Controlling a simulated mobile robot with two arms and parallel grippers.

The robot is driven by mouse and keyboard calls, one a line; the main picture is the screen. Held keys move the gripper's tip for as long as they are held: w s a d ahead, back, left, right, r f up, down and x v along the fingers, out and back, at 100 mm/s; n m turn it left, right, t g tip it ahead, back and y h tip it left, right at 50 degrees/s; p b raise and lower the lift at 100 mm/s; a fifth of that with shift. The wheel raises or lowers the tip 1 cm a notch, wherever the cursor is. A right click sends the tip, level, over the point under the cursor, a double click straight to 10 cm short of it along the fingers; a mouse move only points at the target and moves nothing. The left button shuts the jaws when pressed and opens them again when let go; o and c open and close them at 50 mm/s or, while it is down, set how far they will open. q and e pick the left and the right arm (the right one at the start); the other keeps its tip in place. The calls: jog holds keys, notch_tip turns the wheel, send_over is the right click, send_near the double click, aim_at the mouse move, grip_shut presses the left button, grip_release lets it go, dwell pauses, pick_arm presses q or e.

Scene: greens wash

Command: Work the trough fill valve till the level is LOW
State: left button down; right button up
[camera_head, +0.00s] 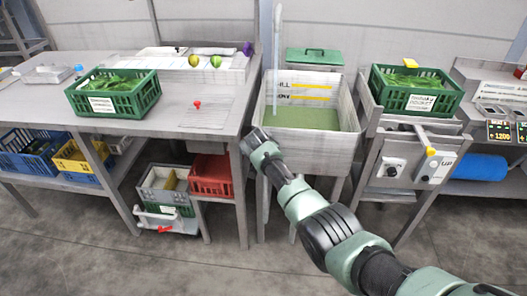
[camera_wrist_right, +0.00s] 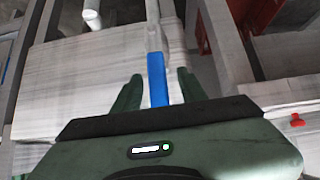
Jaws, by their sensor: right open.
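The trough (camera_head: 340,147) is a pale box holding green water (camera_head: 305,118). Two yellow level lines (camera_head: 312,92) show on its back wall, above the water; their lettering is hard to read. A thin upright pipe (camera_head: 277,55) stands at its back left. In the right wrist view, a blue lever (camera_wrist_right: 158,78) on a pale stem lies between the spread fingers of my right gripper (camera_wrist_right: 157,90), beside the trough wall (camera_wrist_right: 90,80). Contact cannot be told. In the head view, my right gripper (camera_head: 249,140) is at the trough's front left corner, hiding the lever. My left gripper is out of view.
A table (camera_head: 150,120) on the left carries a green crate (camera_head: 115,95) and a red knob (camera_head: 197,104). A red bin (camera_head: 211,175) sits low beside the trough. A stand on the right holds another green crate (camera_head: 415,101) and a yellow-tipped lever (camera_head: 430,151).

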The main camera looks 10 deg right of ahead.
jog(key=p+v, duration=0.1)
jog(key=v, duration=0.6)
jog(key=shift+s+r+p, duration=0.25)
jog(key=shift+s+p, duration=0.05)
jog(key=shift+a, duration=0.1)
dwell(4.0)
